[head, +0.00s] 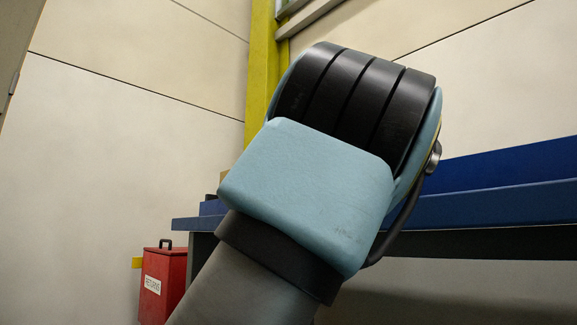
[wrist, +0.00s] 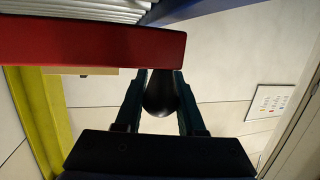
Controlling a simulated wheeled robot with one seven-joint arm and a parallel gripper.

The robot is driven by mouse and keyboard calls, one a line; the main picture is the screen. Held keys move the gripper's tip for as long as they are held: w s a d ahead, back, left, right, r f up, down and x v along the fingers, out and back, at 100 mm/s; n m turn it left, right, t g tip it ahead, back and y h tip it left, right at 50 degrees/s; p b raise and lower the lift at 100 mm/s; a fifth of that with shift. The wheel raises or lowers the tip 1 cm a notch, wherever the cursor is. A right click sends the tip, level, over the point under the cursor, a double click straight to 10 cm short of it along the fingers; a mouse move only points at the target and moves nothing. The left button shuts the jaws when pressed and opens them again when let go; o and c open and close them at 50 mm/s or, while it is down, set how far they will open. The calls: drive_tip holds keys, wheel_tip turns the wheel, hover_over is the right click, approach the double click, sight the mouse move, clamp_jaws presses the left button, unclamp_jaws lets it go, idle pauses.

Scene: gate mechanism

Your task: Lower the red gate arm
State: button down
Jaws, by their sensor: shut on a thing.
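The red gate arm (wrist: 90,42) shows in the wrist view as a red bar across the upper left, ending right of the middle. A black rounded handle (wrist: 159,98) sticks out below the bar, near its right end. My gripper (wrist: 159,80) has one finger on each side of this handle and is shut on it. The fingertips reach up to the bar's lower edge. In the head view my own arm fills the middle, and the gripper, the handle and the red gate arm are hidden or out of view.
A yellow post (head: 262,70) stands behind my arm and also shows in the wrist view (wrist: 50,115). A blue bench (head: 500,205) runs along the right. A red box (head: 164,285) with a label stands at lower left. A white panel (wrist: 268,102) hangs at right.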

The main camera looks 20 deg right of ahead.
drive_tip(key=shift+f, duration=0.35)
drive_tip(key=c, duration=0.5)
unclamp_jaws()
drive_tip(key=shift+r, duration=0.1)
drive_tip(key=shift+s+r, duration=0.1)
drive_tip(key=shift+s+d+r, duration=0.1)
drive_tip(key=shift+s+d, duration=0.1)
drive_tip(key=shift+d, duration=0.1)
drive_tip(key=p+v, duration=0.3)
drive_tip(key=v, duration=0.7)
drive_tip(key=shift+p, duration=0.4)
